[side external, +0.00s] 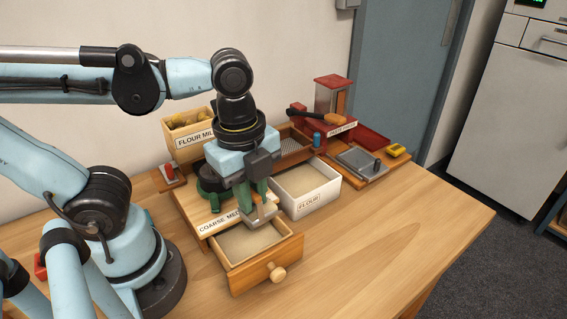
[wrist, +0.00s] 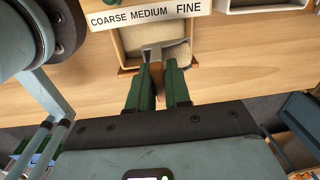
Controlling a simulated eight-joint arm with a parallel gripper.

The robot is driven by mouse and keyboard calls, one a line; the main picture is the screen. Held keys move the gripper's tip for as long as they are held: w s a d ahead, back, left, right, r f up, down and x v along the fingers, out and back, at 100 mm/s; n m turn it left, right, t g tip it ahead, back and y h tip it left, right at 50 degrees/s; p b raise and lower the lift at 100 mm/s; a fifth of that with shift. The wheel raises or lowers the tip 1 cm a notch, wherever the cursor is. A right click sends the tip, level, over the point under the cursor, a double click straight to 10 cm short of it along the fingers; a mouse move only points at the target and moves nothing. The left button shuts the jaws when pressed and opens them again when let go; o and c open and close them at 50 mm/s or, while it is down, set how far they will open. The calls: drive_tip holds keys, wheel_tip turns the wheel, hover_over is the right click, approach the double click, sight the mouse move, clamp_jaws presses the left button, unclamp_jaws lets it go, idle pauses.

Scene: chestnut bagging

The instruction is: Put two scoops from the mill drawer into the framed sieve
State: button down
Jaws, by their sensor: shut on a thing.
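The mill drawer (side external: 288,250) is pulled out at the front of the flour mill and holds pale meal. My gripper (side external: 256,200) is over the drawer, its green fingers pointing down and shut on a grey metal scoop (side external: 262,218). The scoop is over the drawer's back part; whether its edge touches the meal is unclear. In the wrist view the scoop (wrist: 168,52) shows between the fingertips, with the drawer around it. A wooden-framed mesh (side external: 295,147), seemingly the framed sieve, sits behind the white flour bin (side external: 319,197), partly hidden by my wrist.
The mill (side external: 193,142) stands behind my gripper, partly hidden by it. A red press (side external: 333,96), a grey plate (side external: 357,162) on a wooden board and a yellow block (side external: 398,150) are at the right. The table's right front (side external: 400,225) is clear.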

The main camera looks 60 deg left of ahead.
drive_tip(key=w+a+r+m, duration=0.2)
drive_tip(key=w+a+m, duration=0.75)
drive_tip(key=m, duration=0.75)
drive_tip(key=w+a+r+m, duration=0.1)
drive_tip(key=w+a+m, duration=0.85)
drive_tip(key=m, duration=0.75)
drive_tip(key=shift+s+d+f+n+t+y, duration=0.15)
drive_tip(key=shift+s+d+t+y, duration=0.25)
drive_tip(key=shift+s+t, duration=0.75)
drive_tip(key=shift+s+d+f+n+t+y, duration=0.1)
drive_tip(key=shift+s+d+f+t+y, duration=0.3)
drive_tip(key=shift+t, duration=1.25)
drive_tip(key=shift+s+d+r+n+t+y, duration=0.15)
drive_tip(key=shift+s+t+y, duration=0.45)
drive_tip(key=shift+s+t, duration=0.6)
drive_tip(key=shift+w+f, duration=0.1)
drive_tip(key=shift+w, duration=0.15)
